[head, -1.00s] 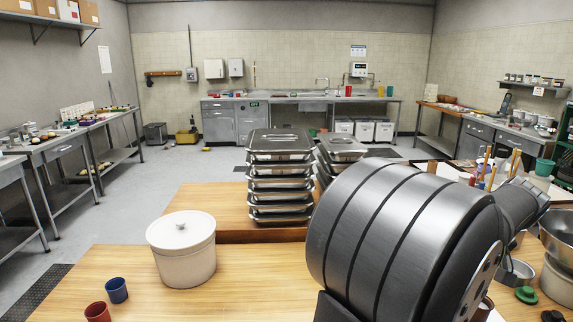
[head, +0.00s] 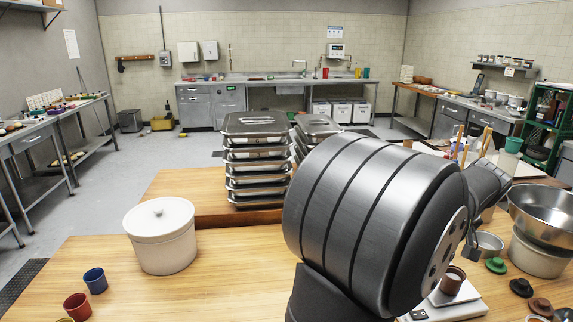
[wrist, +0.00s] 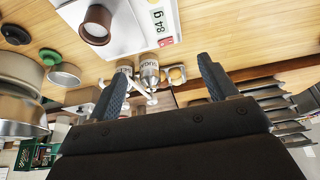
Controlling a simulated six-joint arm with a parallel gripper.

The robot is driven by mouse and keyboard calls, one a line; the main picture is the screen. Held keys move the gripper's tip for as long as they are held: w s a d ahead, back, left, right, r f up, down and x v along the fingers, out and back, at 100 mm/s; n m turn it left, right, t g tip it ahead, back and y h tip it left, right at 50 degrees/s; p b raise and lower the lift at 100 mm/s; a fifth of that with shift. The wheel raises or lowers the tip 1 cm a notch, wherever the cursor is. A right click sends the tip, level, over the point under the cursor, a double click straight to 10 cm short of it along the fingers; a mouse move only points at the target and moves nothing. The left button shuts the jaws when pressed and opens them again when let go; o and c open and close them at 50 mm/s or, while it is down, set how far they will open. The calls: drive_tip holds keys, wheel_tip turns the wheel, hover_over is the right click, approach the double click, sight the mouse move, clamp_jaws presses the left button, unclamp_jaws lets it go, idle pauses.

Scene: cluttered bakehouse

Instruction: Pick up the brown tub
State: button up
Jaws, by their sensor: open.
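The brown tub (head: 453,280) is a small dark-brown cup with a pale inside, upright on a white scale (head: 465,309). It sits partly behind my arm's edge in the head view. In the wrist view, the tub (wrist: 96,27) is at the upper left on the scale (wrist: 137,42), whose display reads 84 g. My gripper (wrist: 162,64) is open, with its two fingers wide apart and nothing between them. The tub is outside the fingers, beyond the left one in the picture. In the head view my arm hides most of the gripper.
A metal bowl (head: 545,215) stands on a pale pot at the right, near green and dark lids. Stacked steel trays (head: 256,160) stand at the back of the wooden table. A lidded white crock (head: 161,240) and blue and red tubs (head: 95,280) are at the left. Table space in front of the trays is clear.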

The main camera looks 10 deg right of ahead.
drive_tip(key=m+g+h, duration=0.2)
drive_tip(key=m+g, duration=0.1)
drive_tip(key=m, duration=0.8)
hover_over(454, 277)
drive_tip(key=s+a, duration=0.2)
drive_tip(key=a, duration=0.1)
drive_tip(key=x, duration=0.3)
drive_tip(key=s+a+x, duration=0.1)
drive_tip(key=x, duration=0.3)
drive_tip(key=a+x, duration=0.1)
drive_tip(key=x, duration=0.3)
drive_tip(key=shift+s+f, duration=0.2)
drive_tip(key=shift+f, duration=0.1)
drive_tip(key=shift+h, duration=0.3)
drive_tip(key=shift+d+x, duration=0.1)
drive_tip(key=shift+x, duration=1.35)
drive_tip(key=shift+d+x, duration=0.15)
drive_tip(key=shift+x, duration=1.35)
drive_tip(key=shift+s, duration=0.1)
drive_tip(key=shift+c, duration=0.5)
drive_tip(key=shift+r, duration=0.1)
drive_tip(key=c, duration=1)
drive_tip(key=shift+c, duration=0.2)
